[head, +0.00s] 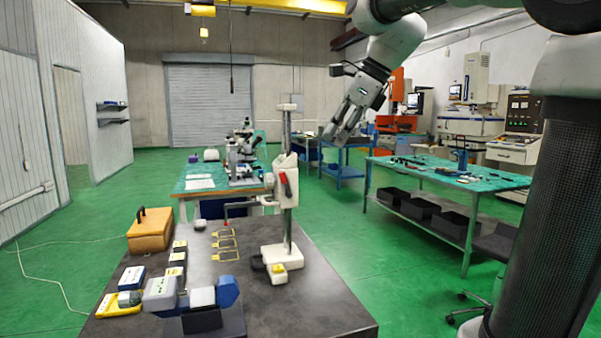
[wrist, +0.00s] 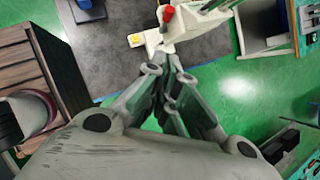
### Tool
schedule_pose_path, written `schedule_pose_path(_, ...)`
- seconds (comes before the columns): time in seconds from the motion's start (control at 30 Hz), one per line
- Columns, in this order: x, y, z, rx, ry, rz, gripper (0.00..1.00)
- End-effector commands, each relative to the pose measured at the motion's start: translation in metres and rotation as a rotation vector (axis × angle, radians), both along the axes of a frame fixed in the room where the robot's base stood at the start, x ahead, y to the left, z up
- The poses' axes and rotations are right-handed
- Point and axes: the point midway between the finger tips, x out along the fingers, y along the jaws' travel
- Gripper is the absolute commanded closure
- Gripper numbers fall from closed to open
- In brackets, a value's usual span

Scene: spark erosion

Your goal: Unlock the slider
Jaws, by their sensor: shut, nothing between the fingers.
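A white height gauge (head: 283,256) stands upright on the dark table. Its white slider (head: 286,165) sits on the upper part of the column and carries a red lever (head: 286,186). In the wrist view the slider (wrist: 190,27) and the red lever (wrist: 168,13) show from above, just beyond my fingertips. My gripper (head: 334,131) is shut and empty. It hangs in the air to the right of and above the slider in the head view, apart from it as far as I can tell. In the wrist view my gripper (wrist: 167,72) has its fingers together.
The dark table (head: 330,313) also holds an orange-brown case (head: 150,230), yellow frames (head: 224,244) and a blue and grey device (head: 190,293). Its right side is clear. A green-topped bench (head: 455,174) stands farther right. Open green floor (head: 400,250) lies between them.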

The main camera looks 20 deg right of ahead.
Motion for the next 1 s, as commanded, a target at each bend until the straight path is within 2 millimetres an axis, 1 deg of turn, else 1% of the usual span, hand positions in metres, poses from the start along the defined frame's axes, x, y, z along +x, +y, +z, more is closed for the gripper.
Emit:
schedule_pose_path(0.17,0.001,0.001,-0.002,-0.001,0.001,0.001,1.00)
schedule_pose_path(0.27,0.004,0.004,-0.009,0.000,0.002,0.002,1.00)
schedule_pose_path(0.37,0.010,0.010,-0.022,0.000,0.002,0.003,1.00)
schedule_pose_path(0.6,0.030,0.028,-0.067,-0.001,0.003,0.003,1.00)
schedule_pose_path(0.73,0.040,0.037,-0.089,-0.002,0.002,0.004,1.00)
schedule_pose_path(0.8,0.047,0.048,-0.090,-0.002,-0.001,0.007,1.00)
schedule_pose_path(1.0,0.059,0.063,-0.094,-0.002,-0.001,0.003,1.00)
